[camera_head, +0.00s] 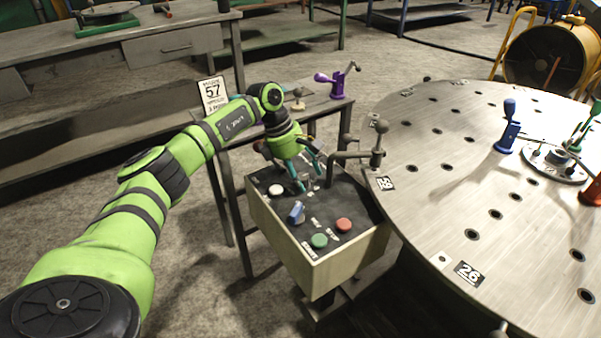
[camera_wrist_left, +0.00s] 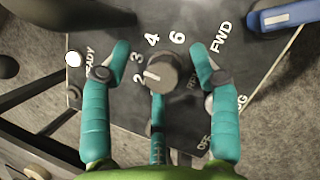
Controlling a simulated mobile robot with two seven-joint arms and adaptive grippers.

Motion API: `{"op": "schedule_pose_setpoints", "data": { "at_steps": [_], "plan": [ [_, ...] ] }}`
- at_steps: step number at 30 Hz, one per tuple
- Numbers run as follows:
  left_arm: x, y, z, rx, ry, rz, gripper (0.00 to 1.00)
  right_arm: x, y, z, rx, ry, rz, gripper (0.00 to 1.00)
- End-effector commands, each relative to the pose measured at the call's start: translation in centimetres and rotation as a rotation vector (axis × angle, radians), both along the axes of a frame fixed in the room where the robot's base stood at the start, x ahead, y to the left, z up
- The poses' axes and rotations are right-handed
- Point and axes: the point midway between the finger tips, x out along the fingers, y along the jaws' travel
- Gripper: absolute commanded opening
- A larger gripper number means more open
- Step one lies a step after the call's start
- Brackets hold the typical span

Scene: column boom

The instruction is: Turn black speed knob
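The black speed knob (camera_wrist_left: 163,73) shows in the left wrist view as a dark round knob. Its white pointer mark faces left, near the printed 2. Numbers 2, 3, 4 and 6 curve around it. My left gripper (camera_wrist_left: 160,58) has teal fingers spread open, with one fingertip on each side of the knob and visible gaps to it. A third finger lies just below the knob in the picture. In the head view, my left gripper (camera_head: 309,181) points down over the control box (camera_head: 287,247), and its fingers hide the knob. My right gripper is not in view.
The panel carries a blue selector (camera_head: 296,212), a green button (camera_head: 319,241), a red button (camera_head: 344,225) and a white lamp (camera_head: 276,190). A metal lever (camera_head: 352,155) stands close right of my gripper. A large round metal table (camera_head: 450,190) adjoins the box.

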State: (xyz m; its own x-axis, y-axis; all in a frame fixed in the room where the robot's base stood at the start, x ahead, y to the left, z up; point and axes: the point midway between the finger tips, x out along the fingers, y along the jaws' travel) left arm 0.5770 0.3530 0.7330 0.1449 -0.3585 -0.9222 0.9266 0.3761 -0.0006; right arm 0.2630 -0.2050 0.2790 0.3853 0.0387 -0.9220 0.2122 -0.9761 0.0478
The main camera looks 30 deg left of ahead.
Motion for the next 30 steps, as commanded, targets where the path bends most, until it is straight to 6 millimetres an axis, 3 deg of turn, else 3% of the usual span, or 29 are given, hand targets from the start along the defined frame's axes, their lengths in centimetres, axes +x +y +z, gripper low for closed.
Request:
{"op": "schedule_pose_setpoints", "data": {
  "at_steps": [8, 21, 30],
  "plan": [
    [-0.1, 0.5, 0.6, 0.004, -0.001, 0.005, 0.6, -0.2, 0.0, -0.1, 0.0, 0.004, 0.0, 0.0],
    [-1.2, 3.3, 8.5, 0.002, -0.003, 0.002, 0.6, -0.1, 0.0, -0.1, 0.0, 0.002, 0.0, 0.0],
    [-1.7, 4.2, 11.0, 0.002, 0.001, 0.0, 0.6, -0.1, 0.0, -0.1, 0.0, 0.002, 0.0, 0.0]
  ]
}}
